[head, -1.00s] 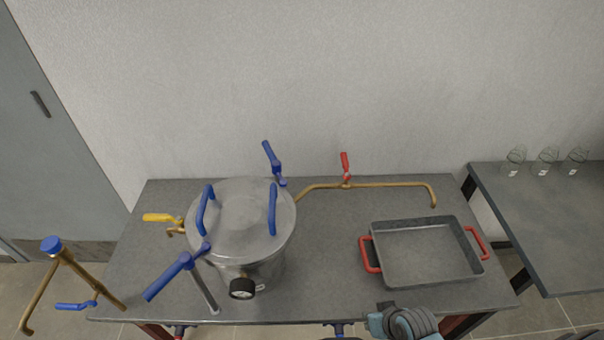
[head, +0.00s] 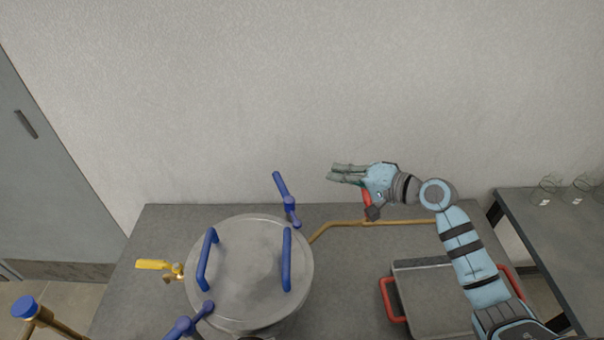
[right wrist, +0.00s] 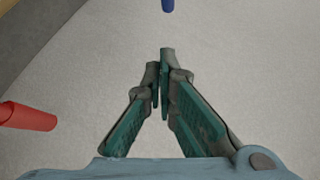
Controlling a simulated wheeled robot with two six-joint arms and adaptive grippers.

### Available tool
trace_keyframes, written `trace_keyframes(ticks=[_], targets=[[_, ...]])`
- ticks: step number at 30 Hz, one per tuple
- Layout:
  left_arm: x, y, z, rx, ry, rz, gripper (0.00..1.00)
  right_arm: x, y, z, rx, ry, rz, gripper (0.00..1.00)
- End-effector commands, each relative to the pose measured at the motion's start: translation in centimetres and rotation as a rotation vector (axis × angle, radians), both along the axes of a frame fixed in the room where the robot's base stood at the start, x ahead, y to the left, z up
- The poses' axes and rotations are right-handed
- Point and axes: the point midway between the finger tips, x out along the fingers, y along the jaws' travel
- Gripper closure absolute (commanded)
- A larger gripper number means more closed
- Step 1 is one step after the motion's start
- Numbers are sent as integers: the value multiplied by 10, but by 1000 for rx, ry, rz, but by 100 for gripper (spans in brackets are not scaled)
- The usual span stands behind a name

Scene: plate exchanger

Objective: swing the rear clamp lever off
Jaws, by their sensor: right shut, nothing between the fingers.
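The rear clamp lever (head: 282,188) is blue and stands up, leaning left, at the back right of the round metal pot (head: 255,262). Its blue end also shows at the top edge of the right wrist view (right wrist: 167,5). The front clamp lever (head: 184,326) is blue too, partly cut off by the bottom edge. My right gripper (head: 332,174) is shut and empty. It points left and is apart from the rear lever, to its right. My left gripper is not in view.
A grey tray with a red handle (head: 392,300) lies at the right, partly behind my arm. A yellow valve handle (head: 152,265) sticks out left of the pot.

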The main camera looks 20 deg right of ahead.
Motion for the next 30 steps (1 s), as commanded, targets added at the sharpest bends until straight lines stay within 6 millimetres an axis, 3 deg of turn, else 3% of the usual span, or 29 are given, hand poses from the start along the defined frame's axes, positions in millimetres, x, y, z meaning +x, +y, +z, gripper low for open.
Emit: trace_keyframes(ticks=[9,18,30], targets=[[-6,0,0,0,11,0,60,52,41,-21,2,2,2,100],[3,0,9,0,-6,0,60,53,74,-38,0,2,3,100],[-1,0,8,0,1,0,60,53,74,-39,-3,1,5,100]])
